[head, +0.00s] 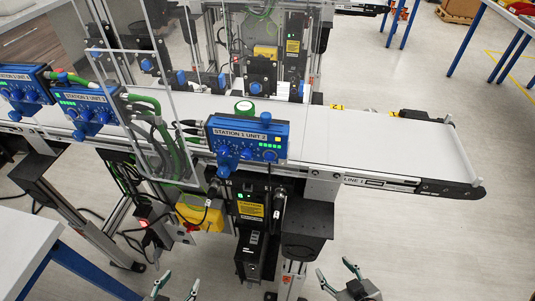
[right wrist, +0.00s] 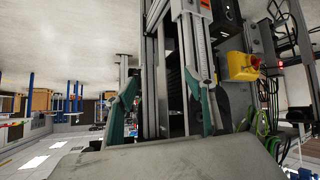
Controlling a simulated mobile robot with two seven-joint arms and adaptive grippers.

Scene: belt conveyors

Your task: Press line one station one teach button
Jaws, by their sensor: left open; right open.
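The conveyor marked LINE 1 (head: 385,140) crosses the head view. On its near side is a blue control box (head: 283,128) labelled STATION 1 UNIT 2, with green lights, blue knobs and a small yellow button (head: 278,139). I cannot make out which control is the teach button. Two similar blue boxes, one of them at the far left (head: 22,92), have labels too small to read surely. My left gripper (head: 179,283) is open and empty at the bottom, below and apart from the boxes. My right gripper (head: 334,268) is open and empty; its fingers also show in the right wrist view (right wrist: 164,98).
Clear panels (head: 190,60) stand over the belt left of the labelled box. Below hang a yellow switch box (head: 205,218), also in the right wrist view (right wrist: 240,67), a dark drive unit (head: 252,255) and cables. A white-topped table (head: 22,250) is at lower left.

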